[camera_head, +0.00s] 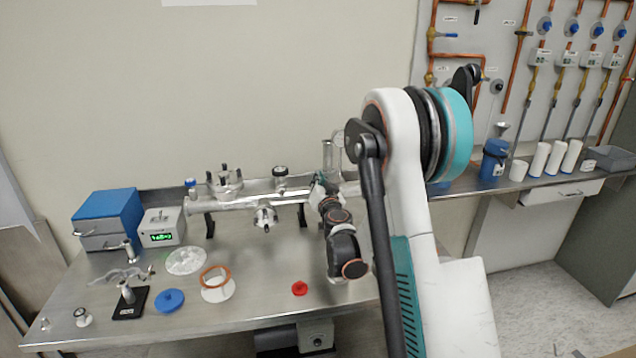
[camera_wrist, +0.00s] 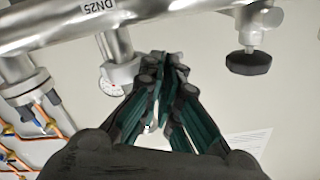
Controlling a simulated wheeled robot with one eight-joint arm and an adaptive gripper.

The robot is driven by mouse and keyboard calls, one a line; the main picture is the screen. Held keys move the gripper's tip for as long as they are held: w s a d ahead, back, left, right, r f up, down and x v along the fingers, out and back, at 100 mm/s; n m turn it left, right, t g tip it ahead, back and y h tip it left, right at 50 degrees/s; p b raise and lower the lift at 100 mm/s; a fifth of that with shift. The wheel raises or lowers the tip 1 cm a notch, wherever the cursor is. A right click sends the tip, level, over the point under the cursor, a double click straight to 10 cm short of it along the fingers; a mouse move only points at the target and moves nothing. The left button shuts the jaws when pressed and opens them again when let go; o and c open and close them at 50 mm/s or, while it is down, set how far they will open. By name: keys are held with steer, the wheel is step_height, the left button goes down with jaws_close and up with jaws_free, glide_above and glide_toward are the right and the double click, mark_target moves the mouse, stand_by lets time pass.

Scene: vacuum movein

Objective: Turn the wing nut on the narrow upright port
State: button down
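In the wrist view my gripper (camera_wrist: 168,72) has its fingertips drawn together beside a narrow flanged port (camera_wrist: 122,72) on the steel tube marked DN25 (camera_wrist: 70,22). No wing nut can be clearly made out; the fingers may hide it, and I cannot tell whether anything is between them. In the head view my gripper (camera_head: 321,186) is at the right part of the horizontal steel manifold (camera_head: 240,202), close to its upright fittings. My arm hides part of that end.
A black knob (camera_wrist: 248,62) and another port (camera_wrist: 30,95) flank the gripper in the wrist view. Glassware (camera_head: 328,152) stands behind my gripper. Blue box (camera_head: 108,215), green-display unit (camera_head: 162,230), blue disc (camera_head: 169,300) and red cap (camera_head: 299,288) lie on the bench. Bare bench (camera_head: 255,305) is in front.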

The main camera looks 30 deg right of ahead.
steer(key=c, duration=2)
jaws_free()
steer(key=v, duration=1.2)
steer(key=shift+c, duration=0.3)
